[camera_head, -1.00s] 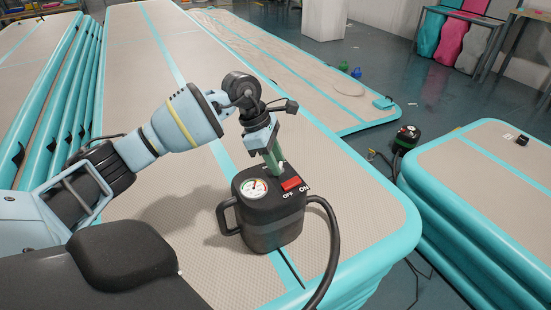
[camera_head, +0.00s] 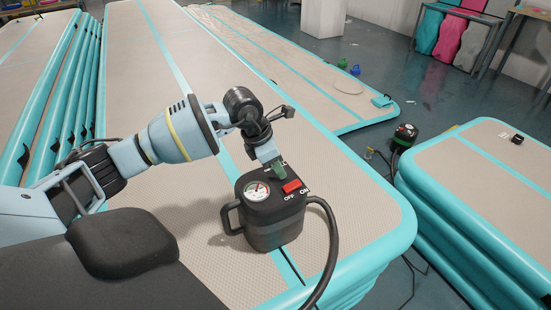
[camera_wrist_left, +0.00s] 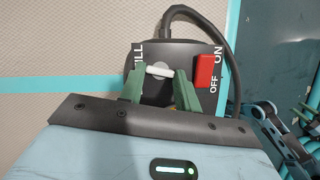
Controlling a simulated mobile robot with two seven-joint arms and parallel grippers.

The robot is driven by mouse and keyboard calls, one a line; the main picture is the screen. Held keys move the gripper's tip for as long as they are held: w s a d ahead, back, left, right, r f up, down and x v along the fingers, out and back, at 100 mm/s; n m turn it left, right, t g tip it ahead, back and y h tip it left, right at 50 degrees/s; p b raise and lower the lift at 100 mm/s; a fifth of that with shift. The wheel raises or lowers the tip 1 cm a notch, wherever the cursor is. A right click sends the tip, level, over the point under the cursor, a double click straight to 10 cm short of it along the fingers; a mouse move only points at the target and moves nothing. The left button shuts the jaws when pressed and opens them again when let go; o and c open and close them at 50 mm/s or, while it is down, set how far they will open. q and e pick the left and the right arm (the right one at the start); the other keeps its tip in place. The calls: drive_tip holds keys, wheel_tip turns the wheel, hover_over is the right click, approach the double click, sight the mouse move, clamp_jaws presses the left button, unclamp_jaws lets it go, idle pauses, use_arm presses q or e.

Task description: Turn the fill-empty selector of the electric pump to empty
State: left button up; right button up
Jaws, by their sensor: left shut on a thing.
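The electric pump (camera_head: 272,228) is a black box with a handle, standing on a stacked inflatable track. Its top carries a round gauge (camera_head: 257,191) and a red switch (camera_head: 291,187) marked OFF and ON. In the left wrist view the selector (camera_wrist_left: 160,71) is a small white lever lying crosswise between the green fingers, with a partly hidden FILL label at its left. My left gripper (camera_head: 279,173) points down at the pump top and is shut on the selector, which it hides in the head view. The EMPTY label is hidden.
A black hose (camera_head: 334,245) curves from the pump's right side down past the track edge. The beige and teal track (camera_head: 190,215) is clear around the pump. Another pump (camera_head: 405,134) stands on the floor beside a second track stack (camera_head: 480,190) at right.

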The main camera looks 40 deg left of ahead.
use_arm(q)
drive_tip(key=n, duration=0.1)
drive_tip(key=n+y+p, duration=0.1)
drive_tip(key=shift+d+r+n+t, duration=0.2)
drive_tip(key=shift+n+t, duration=0.1)
drive_tip(key=shift+n, duration=0.1)
drive_tip(key=n+y+p, duration=0.1)
drive_tip(key=n+p, duration=0.1)
drive_tip(key=n, duration=0.1)
drive_tip(key=shift+s+d+n, duration=0.1)
drive_tip(key=shift+n, duration=0.2)
drive_tip(key=shift+d+f+n+y+p, duration=0.15)
drive_tip(key=shift+n+y+p, duration=0.7)
drive_tip(key=shift+n, duration=1.05)
drive_tip(key=o, duration=1)
drive_tip(key=shift+v, duration=3.9)
drive_tip(key=shift+d, duration=0.1)
